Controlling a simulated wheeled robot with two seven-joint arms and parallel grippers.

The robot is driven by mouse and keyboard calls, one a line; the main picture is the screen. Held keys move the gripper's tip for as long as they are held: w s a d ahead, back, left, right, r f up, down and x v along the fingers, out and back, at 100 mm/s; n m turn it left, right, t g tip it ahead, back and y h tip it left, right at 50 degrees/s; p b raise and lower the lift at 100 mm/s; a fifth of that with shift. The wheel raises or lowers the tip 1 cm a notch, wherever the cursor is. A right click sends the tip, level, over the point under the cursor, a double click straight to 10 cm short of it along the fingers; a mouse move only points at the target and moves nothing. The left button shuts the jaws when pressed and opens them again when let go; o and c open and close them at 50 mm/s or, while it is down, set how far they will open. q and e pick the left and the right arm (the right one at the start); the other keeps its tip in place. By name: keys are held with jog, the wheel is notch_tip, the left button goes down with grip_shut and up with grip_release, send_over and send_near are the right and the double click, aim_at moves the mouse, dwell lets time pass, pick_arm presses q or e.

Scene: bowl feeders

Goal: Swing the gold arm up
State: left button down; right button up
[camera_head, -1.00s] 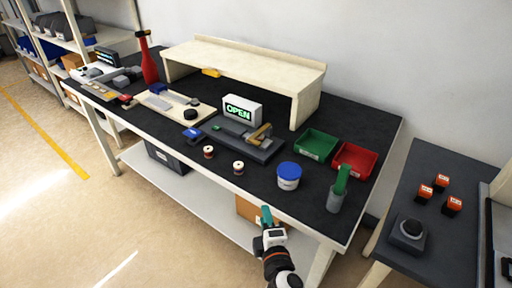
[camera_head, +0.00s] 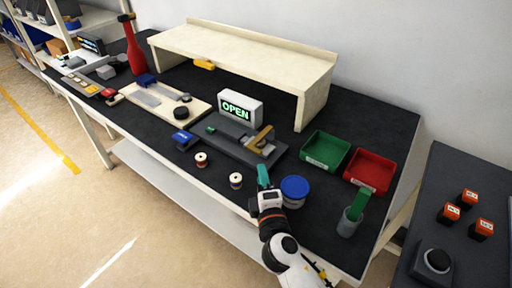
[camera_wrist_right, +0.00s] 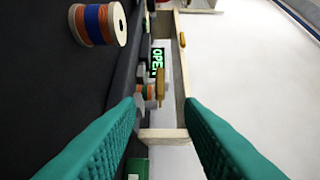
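The gold arm (camera_head: 259,135) is part of a dark grey fixture (camera_head: 225,134) near the middle of the black bench. It lies low over the fixture's right end. A lit OPEN sign (camera_head: 240,107) stands just behind it. My right gripper (camera_head: 263,175) has teal fingers and is in front of the fixture, near the bench's front edge, apart from the gold arm. In the right wrist view the fingers (camera_wrist_right: 163,108) are spread with nothing between them, and the gold arm (camera_wrist_right: 161,84) shows small beyond. My left gripper is not in view.
A blue-lidded tub (camera_head: 295,190) stands close right of my right gripper. Two spools (camera_head: 236,180) (camera_head: 201,159) stand to its left. Green (camera_head: 326,150) and red (camera_head: 370,170) bins are further right. A wooden riser (camera_head: 316,95) stands behind the fixture.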

aim_at(257, 154)
jog(key=w, duration=0.3)
jog(key=w+a, duration=0.1)
jog(key=w, duration=0.6)
jog(key=shift+a, duration=0.3)
grip_shut()
